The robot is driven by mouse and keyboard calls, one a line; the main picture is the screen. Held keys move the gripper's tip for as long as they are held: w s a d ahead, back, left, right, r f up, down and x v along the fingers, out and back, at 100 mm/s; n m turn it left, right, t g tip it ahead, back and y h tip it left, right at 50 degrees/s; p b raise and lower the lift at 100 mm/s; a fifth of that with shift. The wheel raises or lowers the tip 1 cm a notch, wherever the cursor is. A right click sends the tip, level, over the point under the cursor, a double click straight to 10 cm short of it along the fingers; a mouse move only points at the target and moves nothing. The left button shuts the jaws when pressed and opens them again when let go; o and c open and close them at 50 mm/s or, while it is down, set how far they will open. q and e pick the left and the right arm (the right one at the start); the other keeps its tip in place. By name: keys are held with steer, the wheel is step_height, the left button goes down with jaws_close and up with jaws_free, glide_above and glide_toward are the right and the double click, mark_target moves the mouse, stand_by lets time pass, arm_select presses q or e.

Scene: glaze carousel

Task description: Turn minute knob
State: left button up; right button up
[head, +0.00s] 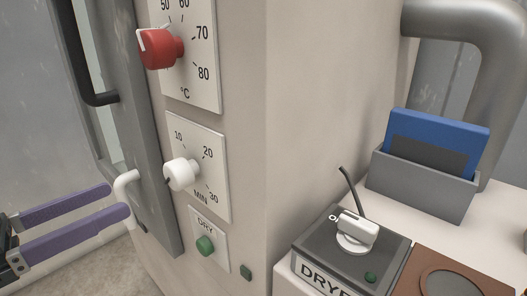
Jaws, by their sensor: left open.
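The minute knob (181,174) is a white round knob on a white dial plate (210,188) marked 10, 20, 30 and MIN, on the front of the cabinet. A dark mark shows at the knob's lower left edge. My left gripper (120,202) has two purple fingers, spread apart and empty. My right gripper is not in view.
A red temperature knob (160,48) sits above on its °C plate. A green DRY button (205,245) is below. A black door handle (92,75) is at upper left. At right, a counter holds a dryer switch box (350,255) and a grey bin (424,184) with a blue folder.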

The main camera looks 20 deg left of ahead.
mark_target(170, 178)
arm_select(q)
steer(key=x, duration=0.3)
steer(key=b+x, duration=0.1)
steer(key=x, duration=0.6)
steer(key=shift+s+d+r, duration=0.1)
steer(key=shift+s+d, duration=0.05)
steer(key=shift+d, duration=0.15)
steer(key=shift+c, duration=0.3)
jaws_close()
